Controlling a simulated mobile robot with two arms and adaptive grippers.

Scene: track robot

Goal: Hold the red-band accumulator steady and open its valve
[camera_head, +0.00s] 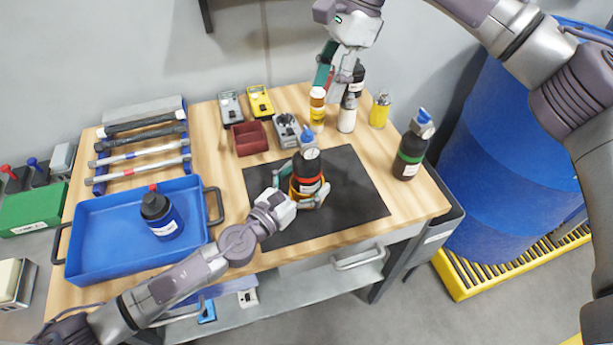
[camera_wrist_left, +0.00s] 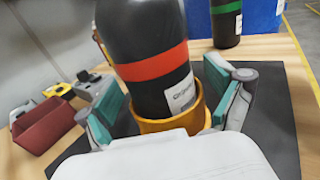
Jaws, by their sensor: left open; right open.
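The red-band accumulator (camera_head: 309,168) is a black cylinder standing upright in a yellow ring holder (camera_head: 301,201) on a dark mat. A blue valve handle (camera_head: 307,134) shows at its top. In the left wrist view its red band (camera_wrist_left: 152,62) and white label are close, and its top is cut off. My left gripper (camera_head: 303,191) is open, with its teal pads on both sides of the accumulator and holder; gaps show beside the pads (camera_wrist_left: 170,100). My right gripper (camera_head: 335,88) is open and empty above the back of the table, in front of bottles.
A green-band accumulator (camera_head: 410,152) stands at the right. A blue-band one (camera_head: 161,216) stands in the blue tray (camera_head: 92,262). The mat (camera_head: 357,201) is otherwise clear.

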